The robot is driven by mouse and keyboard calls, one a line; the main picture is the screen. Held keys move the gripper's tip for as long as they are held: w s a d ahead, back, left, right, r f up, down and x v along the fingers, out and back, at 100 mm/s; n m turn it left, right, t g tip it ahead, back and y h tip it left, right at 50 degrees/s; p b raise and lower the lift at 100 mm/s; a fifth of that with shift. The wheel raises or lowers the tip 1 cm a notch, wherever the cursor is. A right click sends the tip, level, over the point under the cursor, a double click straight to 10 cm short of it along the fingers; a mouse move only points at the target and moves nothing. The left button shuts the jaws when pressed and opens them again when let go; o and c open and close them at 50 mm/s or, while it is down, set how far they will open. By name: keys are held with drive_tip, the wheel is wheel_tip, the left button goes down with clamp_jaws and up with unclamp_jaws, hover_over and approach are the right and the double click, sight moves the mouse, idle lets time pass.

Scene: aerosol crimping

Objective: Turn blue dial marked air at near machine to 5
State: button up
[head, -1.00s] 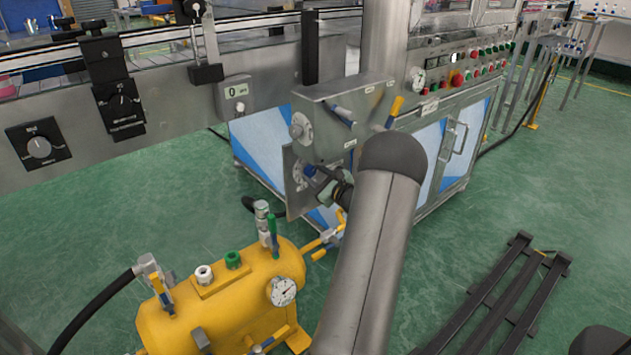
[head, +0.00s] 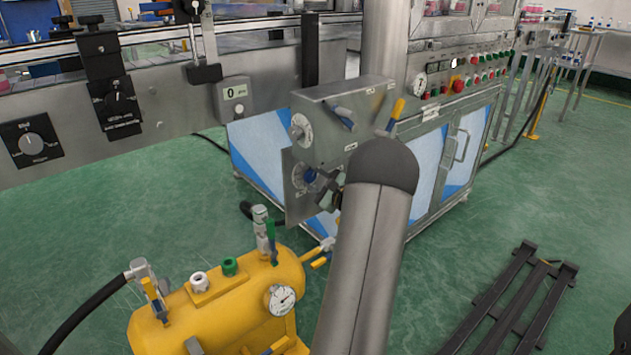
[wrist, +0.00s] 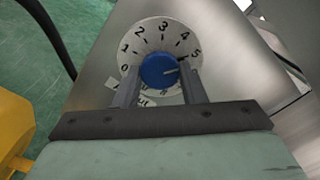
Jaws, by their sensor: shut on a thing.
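The blue dial (wrist: 158,71) sits on a round white scale plate (wrist: 163,30) with black numbers in the wrist view. My gripper (wrist: 158,82) is shut on the dial, one finger on each side. The fingers and palm cover the lower part of the scale and its label. In the head view the blue dial (head: 311,175) shows on the lower front panel of the near machine (head: 345,95), with my gripper (head: 317,180) reaching it from the right.
Another dial (head: 300,128) and a lever (head: 341,113) sit just above on the machine. A yellow tank (head: 225,310) with a gauge and valves stands below left.

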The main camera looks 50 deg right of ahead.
drive_tip(key=o, duration=1)
drive_tip(key=shift+s, duration=0.1)
drive_tip(key=p+v, duration=0.4)
drive_tip(key=v, duration=1.3)
drive_tip(key=shift+s+a, duration=0.1)
